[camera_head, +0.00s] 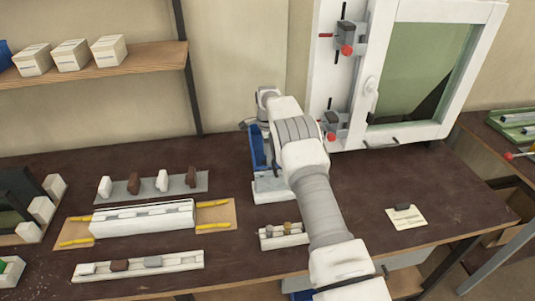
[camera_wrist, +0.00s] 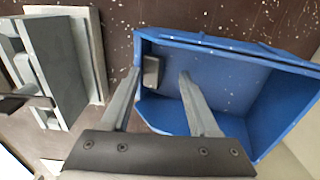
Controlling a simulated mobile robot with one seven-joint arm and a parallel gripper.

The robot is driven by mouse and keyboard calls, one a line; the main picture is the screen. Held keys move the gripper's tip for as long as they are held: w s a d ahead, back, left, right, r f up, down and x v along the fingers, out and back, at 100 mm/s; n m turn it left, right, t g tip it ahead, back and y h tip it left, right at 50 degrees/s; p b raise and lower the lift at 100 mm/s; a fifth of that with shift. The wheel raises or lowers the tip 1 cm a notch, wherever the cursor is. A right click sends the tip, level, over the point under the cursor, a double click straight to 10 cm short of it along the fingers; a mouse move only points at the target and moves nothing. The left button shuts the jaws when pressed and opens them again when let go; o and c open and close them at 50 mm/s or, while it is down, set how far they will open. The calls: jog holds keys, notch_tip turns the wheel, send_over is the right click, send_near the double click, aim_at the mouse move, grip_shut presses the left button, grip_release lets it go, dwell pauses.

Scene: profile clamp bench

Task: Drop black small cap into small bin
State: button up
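The small blue bin (camera_wrist: 225,68) fills much of the wrist view, and part of it shows in the head view (camera_head: 257,146) beside my arm. A small black cap (camera_wrist: 151,72) lies inside the bin near its left wall, just right of my left fingertip. My gripper (camera_wrist: 161,72) points into the bin with its fingers spread apart. The cap is much narrower than the gap, and the right finger is clear of it. I cannot tell whether the left finger touches it. In the head view my arm hides the fingers.
A light fixture with a grey block (camera_wrist: 55,80) stands left of the bin in the wrist view. In the head view, a small tray (camera_head: 284,242) with small parts sits in front, and a white window frame (camera_head: 383,70) stands behind. A card (camera_head: 407,219) with a dark piece lies at right.

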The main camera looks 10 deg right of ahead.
jog(key=shift+s+f, duration=0.1)
jog(key=shift+f, duration=0.1)
jog(key=shift+r+p, duration=0.55)
jog(key=shift+p, duration=0.05)
jog(key=s+r+n+t, duration=0.1)
jog(key=s+r+n, duration=0.1)
jog(key=r, duration=1.1)
jog(key=s+r+n, duration=0.1)
jog(key=s+r, duration=0.2)
jog(key=r, duration=0.9)
jog(key=s+r+n+t, duration=0.2)
jog(key=s+r+n, duration=0.3)
jog(key=s+r, duration=0.6)
jog(key=s+n+t, duration=0.1)
jog(key=s+n, duration=0.4)
jog(key=s, duration=1.1)
jog(key=s+f+n+t, duration=0.1)
jog(key=s+f+n, duration=0.4)
jog(key=s, duration=0.8)
jog(key=shift+s+f+t, duration=0.25)
jog(key=shift+f+t, duration=0.05)
jog(key=shift+f, duration=0.2)
